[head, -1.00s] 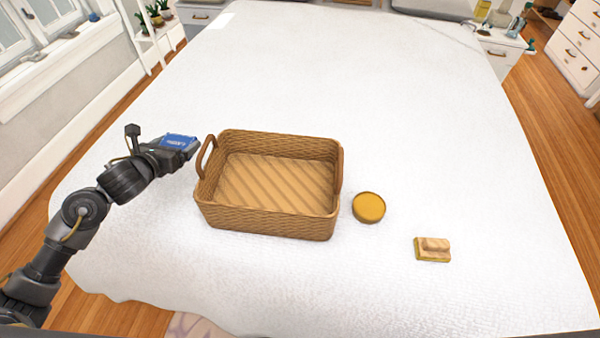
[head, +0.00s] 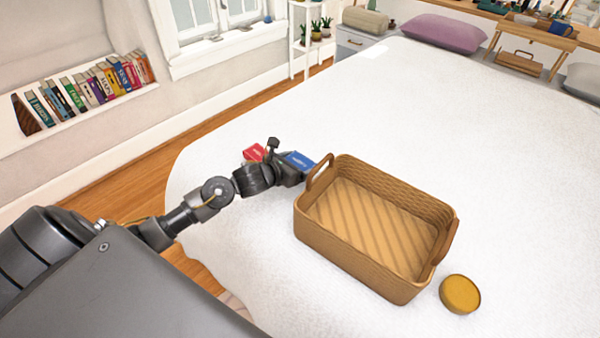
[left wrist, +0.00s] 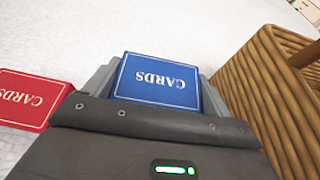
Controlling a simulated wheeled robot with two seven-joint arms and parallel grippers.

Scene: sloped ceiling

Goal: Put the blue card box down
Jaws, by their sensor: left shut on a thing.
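The blue card box (head: 298,160) is in my left gripper (head: 302,166), just left of the wicker basket's handle. In the left wrist view the blue card box (left wrist: 158,80) lies between the two fingers of my left gripper (left wrist: 155,75), with its "CARDS" face showing. The gripper is shut on it. Whether the box touches the bed cannot be told. My right gripper is in no view.
The open, empty wicker basket (head: 320,238) stands on the white bed (head: 400,110), close right of my left gripper. A red card box (head: 254,152) lies beside the gripper. A round yellow-topped tin (head: 460,294) sits right of the basket. Bed beyond is clear.

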